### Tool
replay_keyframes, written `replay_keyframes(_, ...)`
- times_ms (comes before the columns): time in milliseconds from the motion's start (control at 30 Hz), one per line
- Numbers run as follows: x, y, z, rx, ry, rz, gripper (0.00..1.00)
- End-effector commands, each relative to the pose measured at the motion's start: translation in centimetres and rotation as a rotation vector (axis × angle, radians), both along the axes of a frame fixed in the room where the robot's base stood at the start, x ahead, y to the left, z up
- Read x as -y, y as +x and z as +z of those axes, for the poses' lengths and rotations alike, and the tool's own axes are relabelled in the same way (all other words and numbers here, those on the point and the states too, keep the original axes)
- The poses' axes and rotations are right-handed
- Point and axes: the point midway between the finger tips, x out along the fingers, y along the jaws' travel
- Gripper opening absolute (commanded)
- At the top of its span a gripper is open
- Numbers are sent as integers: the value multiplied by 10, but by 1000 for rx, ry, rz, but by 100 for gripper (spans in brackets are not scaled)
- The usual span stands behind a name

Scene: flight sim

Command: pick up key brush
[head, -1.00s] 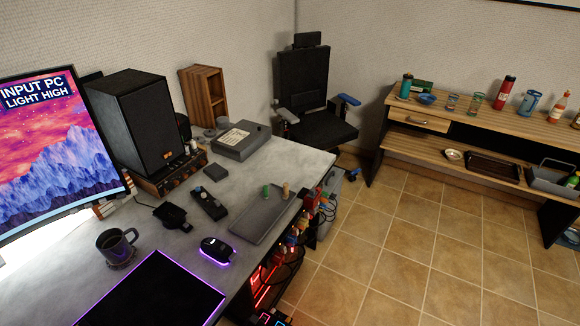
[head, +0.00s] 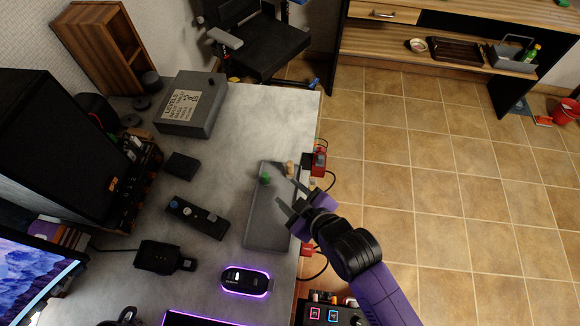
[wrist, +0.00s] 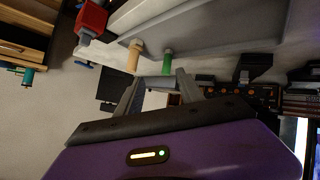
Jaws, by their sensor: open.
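Two small upright pieces stand at the far end of a flat grey tray (head: 268,228) on the desk: a green one (head: 265,178) and a tan one (head: 290,168). The wrist view shows the tan piece (wrist: 134,57) and the green piece (wrist: 167,62) side by side beyond my fingers. I cannot tell which of them, if either, is the key brush. My gripper (head: 286,194) is open and empty, with its fingers over the tray, just short of both pieces. It also shows in the wrist view (wrist: 160,78), apart from them.
A dark controller (head: 196,217), a black box (head: 182,165), a glowing mouse (head: 246,281) and a grey labelled box (head: 192,104) are on the desk. A speaker (head: 62,150) stands at the left. Red items (head: 319,158) hang by the desk's right edge. Tiled floor lies beyond.

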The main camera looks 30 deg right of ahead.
Motion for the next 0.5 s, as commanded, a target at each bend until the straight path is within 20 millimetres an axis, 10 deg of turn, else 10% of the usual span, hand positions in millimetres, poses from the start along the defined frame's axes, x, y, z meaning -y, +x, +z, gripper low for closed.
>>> replay_keyframes(300, 6, 128, 32, -108, -235, 205, 45)
replay_keyframes(500, 19, 151, 26, -378, -486, 514, 45)
